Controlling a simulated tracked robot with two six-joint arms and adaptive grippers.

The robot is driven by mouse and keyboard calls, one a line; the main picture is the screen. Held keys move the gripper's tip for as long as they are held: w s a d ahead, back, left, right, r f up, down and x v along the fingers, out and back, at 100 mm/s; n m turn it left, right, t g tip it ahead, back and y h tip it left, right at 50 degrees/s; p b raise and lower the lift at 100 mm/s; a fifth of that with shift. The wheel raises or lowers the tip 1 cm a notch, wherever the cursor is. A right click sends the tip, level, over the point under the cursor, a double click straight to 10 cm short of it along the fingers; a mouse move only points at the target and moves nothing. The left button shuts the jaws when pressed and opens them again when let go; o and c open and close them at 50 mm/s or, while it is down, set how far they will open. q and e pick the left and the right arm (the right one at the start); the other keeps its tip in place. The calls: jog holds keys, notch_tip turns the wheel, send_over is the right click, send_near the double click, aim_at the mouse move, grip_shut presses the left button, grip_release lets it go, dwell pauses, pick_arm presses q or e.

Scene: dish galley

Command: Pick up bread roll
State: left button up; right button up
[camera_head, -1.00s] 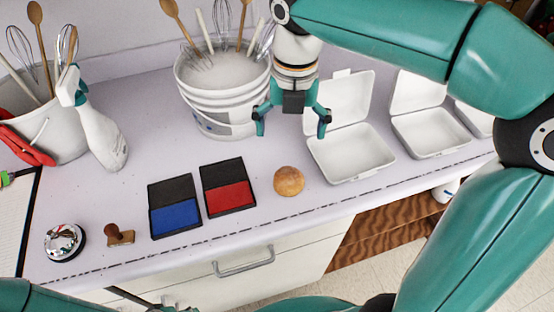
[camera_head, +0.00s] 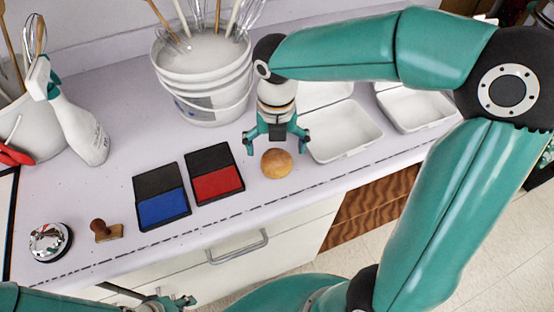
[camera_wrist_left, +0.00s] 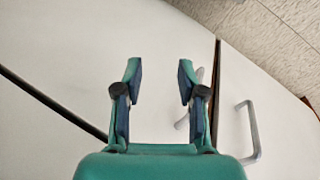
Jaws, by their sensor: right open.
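The bread roll (camera_head: 276,163) is round and golden brown. It lies on the pale counter, right of the red ink pad and left of a white open box. My right gripper (camera_head: 277,145) is open, with its fingers spread just behind and above the roll; the roll is not between the fingertips in the picture, and the height gap is hard to judge. My left gripper (camera_wrist_left: 159,80) is open and empty in the left wrist view, in front of white cabinet fronts.
A red ink pad (camera_head: 213,174) and a blue one (camera_head: 162,196) lie left of the roll. A white bucket (camera_head: 203,85) of utensils stands behind. An open white box (camera_head: 345,133) is close on the right. A stamp (camera_head: 105,231), bell (camera_head: 49,241) and spray bottle (camera_head: 78,128) are further left.

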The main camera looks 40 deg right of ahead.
aim_at(277, 154)
notch_tip(277, 154, down, 4)
jog(key=shift+f, duration=0.1)
jog(key=shift+s, duration=0.1)
jog(key=c, duration=1)
